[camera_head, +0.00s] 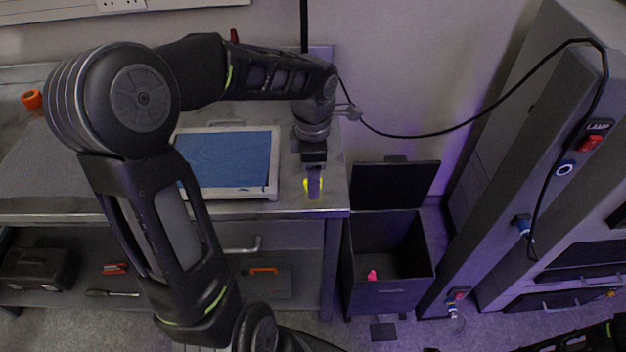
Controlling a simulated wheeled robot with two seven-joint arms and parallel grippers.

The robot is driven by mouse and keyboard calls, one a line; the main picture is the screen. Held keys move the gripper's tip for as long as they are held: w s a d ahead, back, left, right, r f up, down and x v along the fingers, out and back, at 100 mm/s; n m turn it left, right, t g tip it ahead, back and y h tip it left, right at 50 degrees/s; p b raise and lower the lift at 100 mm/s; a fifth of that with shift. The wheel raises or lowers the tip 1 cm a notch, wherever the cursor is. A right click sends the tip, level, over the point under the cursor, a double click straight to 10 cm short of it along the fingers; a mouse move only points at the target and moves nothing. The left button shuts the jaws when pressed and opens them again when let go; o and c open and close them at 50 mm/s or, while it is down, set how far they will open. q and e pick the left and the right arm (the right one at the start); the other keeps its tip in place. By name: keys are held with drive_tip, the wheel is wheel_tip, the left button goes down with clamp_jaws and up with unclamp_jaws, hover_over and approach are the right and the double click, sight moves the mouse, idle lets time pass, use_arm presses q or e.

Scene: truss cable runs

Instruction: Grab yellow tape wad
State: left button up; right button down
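The yellow tape wad (306,185) is at the right end of the workbench, near its front edge. My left gripper (314,190) points down right at the wad. A grey finger crosses in front of the wad, and yellow shows on both sides of it. The fingers are seen edge-on, so I cannot tell whether they are closed on the wad, or whether it touches the bench. My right gripper is not in view; only part of a dark arm shows at the bottom right corner.
A blue-surfaced tray (277,165) lies left of the gripper on the workbench (250,207). An open dark bin (390,292) with a pink item (372,275) stands on the floor to the right. A black cable (440,133) runs to the slanted truss (530,180).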

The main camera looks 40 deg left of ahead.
use_arm(q)
drive_tip(key=shift+f, duration=0.7)
drive_tip(key=shift+c, duration=0.3)
clamp_jaws()
